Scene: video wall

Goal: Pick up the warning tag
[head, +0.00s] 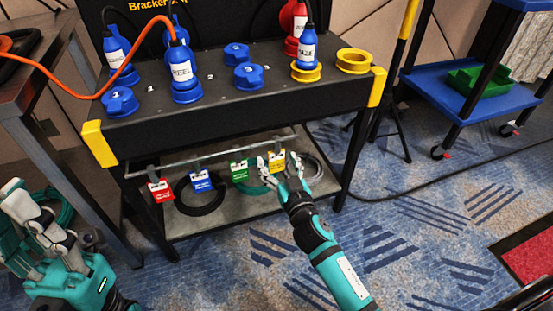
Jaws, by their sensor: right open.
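Several coloured tags hang from a rail along the front of the black cart's lower shelf: red (161,190), blue (201,181), green (239,171) and yellow (276,162). Their print is too small to read, so I cannot tell which is the warning tag by its words. My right gripper (279,164) is open at the yellow tag, with a finger on either side of it in the picture. I cannot tell if they touch. My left gripper (36,205) is at the lower left, away from the tags; its jaw state is unclear.
The black cart top (215,108) holds blue and yellow connectors and an orange cable (110,80). Coiled cables (202,203) lie on its lower shelf (240,209). A table (25,75) stands left. A blue cart (440,88) with a green bin stands right. Carpet is open at the front right.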

